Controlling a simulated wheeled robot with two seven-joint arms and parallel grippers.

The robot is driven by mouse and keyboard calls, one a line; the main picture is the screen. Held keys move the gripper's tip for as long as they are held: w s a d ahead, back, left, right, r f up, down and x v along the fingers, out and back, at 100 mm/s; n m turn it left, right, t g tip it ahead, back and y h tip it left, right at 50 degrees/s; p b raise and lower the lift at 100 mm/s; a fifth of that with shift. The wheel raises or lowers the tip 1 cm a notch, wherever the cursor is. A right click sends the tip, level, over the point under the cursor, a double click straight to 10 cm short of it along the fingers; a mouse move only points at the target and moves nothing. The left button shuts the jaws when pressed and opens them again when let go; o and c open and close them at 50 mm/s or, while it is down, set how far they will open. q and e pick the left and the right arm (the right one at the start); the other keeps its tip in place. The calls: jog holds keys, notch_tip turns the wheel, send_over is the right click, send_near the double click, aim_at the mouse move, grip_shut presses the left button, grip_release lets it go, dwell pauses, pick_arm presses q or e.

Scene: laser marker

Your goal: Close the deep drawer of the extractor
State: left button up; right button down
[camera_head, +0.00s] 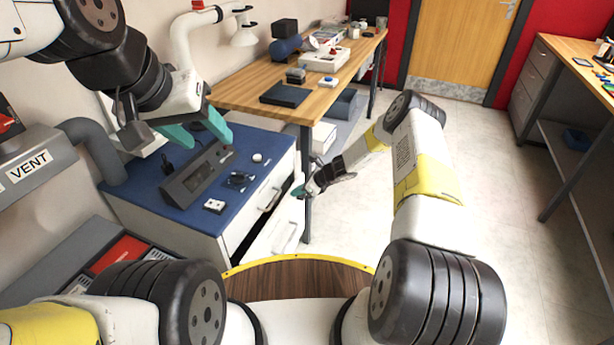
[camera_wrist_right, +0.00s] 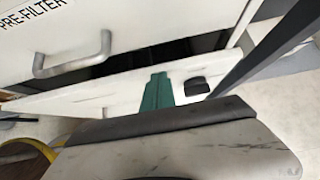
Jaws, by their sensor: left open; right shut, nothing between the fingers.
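The extractor (camera_head: 190,230) is a white cabinet with a blue top. Its upper drawer, labelled PRE-FILTER (camera_wrist_right: 120,25), has a grey bar handle (camera_wrist_right: 75,58) and looks shut. The deep drawer (camera_head: 288,222) below stands out from the cabinet. In the right wrist view a dark gap shows behind the deep drawer's white front (camera_wrist_right: 120,90). My right gripper (camera_head: 300,190) is shut and empty, its teal fingers (camera_wrist_right: 157,92) at the drawer front. Whether they touch it I cannot tell. My left gripper (camera_head: 203,132) is open and empty above the blue top.
A dark console (camera_head: 197,173) and small items stand on the blue top. A wooden workbench (camera_head: 300,95) is behind, its dark leg (camera_head: 306,180) close to my right gripper. A grey VENT unit (camera_head: 35,170) is at left. The floor (camera_head: 470,170) at right is clear.

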jog(key=shift+w+a, duration=0.2)
jog(key=shift+a, duration=0.15)
